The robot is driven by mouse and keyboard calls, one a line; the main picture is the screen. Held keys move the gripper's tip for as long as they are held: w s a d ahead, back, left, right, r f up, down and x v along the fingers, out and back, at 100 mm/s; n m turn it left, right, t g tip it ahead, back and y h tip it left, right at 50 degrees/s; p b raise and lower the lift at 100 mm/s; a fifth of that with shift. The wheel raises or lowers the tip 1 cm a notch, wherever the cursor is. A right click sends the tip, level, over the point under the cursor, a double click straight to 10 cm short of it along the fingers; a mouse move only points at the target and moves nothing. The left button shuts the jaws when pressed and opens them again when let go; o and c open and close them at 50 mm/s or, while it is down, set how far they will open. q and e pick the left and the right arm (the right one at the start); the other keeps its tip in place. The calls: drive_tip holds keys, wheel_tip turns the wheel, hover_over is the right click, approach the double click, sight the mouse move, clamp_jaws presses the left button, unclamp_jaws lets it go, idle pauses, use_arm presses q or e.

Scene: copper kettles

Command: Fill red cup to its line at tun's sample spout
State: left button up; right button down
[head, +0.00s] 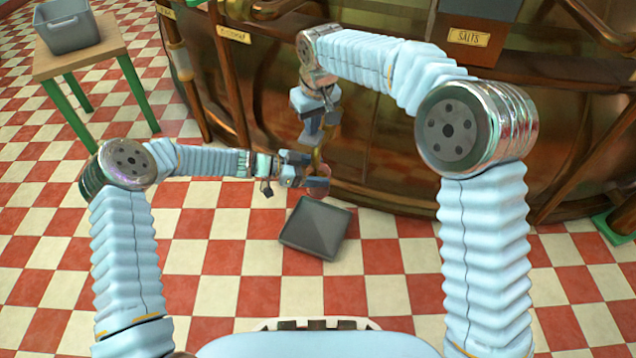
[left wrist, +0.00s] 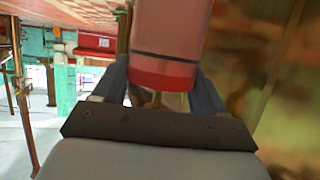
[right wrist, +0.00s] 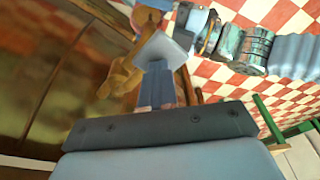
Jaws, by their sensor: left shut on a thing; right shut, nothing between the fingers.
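The red cup (left wrist: 168,40) is between my left gripper's fingers (left wrist: 165,88) in the left wrist view. It is pinkish, with a dark line around it and a deeper red band at the end near the palm. I cannot tell whether that band is liquid. In the head view the left gripper (head: 318,184) holds the cup (head: 323,170) low in front of the tun (head: 385,150), just under the brass spout (head: 317,158). My right gripper (head: 318,122) is shut and empty just above, beside the spout. The right wrist view shows its closed fingers (right wrist: 160,85) close to the brass spout (right wrist: 122,76).
A dark grey square tray (head: 315,228) lies on the checkered floor below the left gripper. A wooden table (head: 85,55) with green legs and a grey bin (head: 66,25) stands at the far left.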

drive_tip(key=shift+r, duration=0.4)
drive_tip(key=shift+f, duration=0.15)
drive_tip(key=shift+w, duration=0.1)
idle(0.3)
drive_tip(key=shift+r, duration=0.2)
wheel_tip(320, 180, up, 9)
idle(0.3)
